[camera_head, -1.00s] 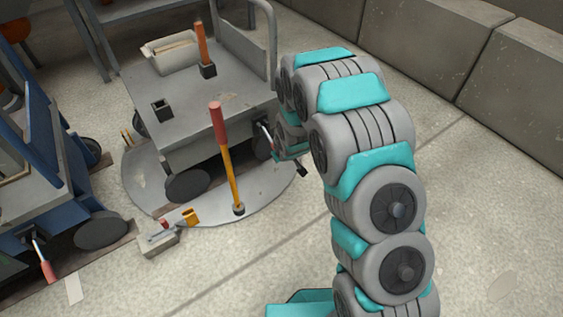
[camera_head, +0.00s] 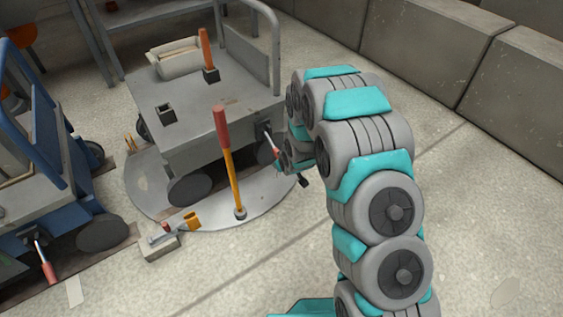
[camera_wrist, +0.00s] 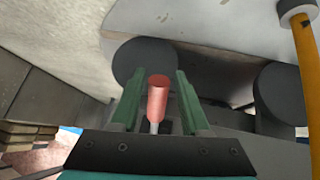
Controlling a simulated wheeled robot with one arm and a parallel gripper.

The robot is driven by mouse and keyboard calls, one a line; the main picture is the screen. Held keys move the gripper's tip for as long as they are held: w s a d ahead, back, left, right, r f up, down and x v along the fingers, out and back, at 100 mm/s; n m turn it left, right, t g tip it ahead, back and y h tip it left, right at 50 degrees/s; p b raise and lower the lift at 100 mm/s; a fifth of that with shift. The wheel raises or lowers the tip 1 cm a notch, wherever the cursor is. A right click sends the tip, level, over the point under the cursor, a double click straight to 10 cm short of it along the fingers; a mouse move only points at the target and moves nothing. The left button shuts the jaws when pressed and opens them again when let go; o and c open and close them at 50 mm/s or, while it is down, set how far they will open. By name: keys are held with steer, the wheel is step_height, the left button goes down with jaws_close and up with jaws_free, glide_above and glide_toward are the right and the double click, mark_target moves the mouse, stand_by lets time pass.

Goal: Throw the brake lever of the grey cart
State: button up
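The grey cart (camera_head: 205,115) stands on a round metal plate. Its brake lever (camera_head: 273,145), with a red grip and metal shank, is on the cart's right side, and its far end is partly hidden by my arm. In the wrist view the red grip (camera_wrist: 157,98) lies between the two green fingers of my gripper (camera_wrist: 158,74). A gap shows on each side of the grip, so the fingers are apart and do not appear to squeeze it. In the head view my gripper is mostly hidden behind my arm links.
A tall yellow lever with a red grip (camera_head: 227,150) rises from the round plate (camera_head: 260,205) in front of the cart. A small block with a yellow part (camera_head: 160,248) lies nearby. A blue cart (camera_head: 60,190) stands left. Open floor lies to the right.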

steer(key=shift+o, duration=0.9)
steer(key=shift+r, duration=0.1)
steer(key=v, duration=0.7)
steer(key=shift+s+r+p, duration=0.2)
steer(key=shift+s+p, duration=0.1)
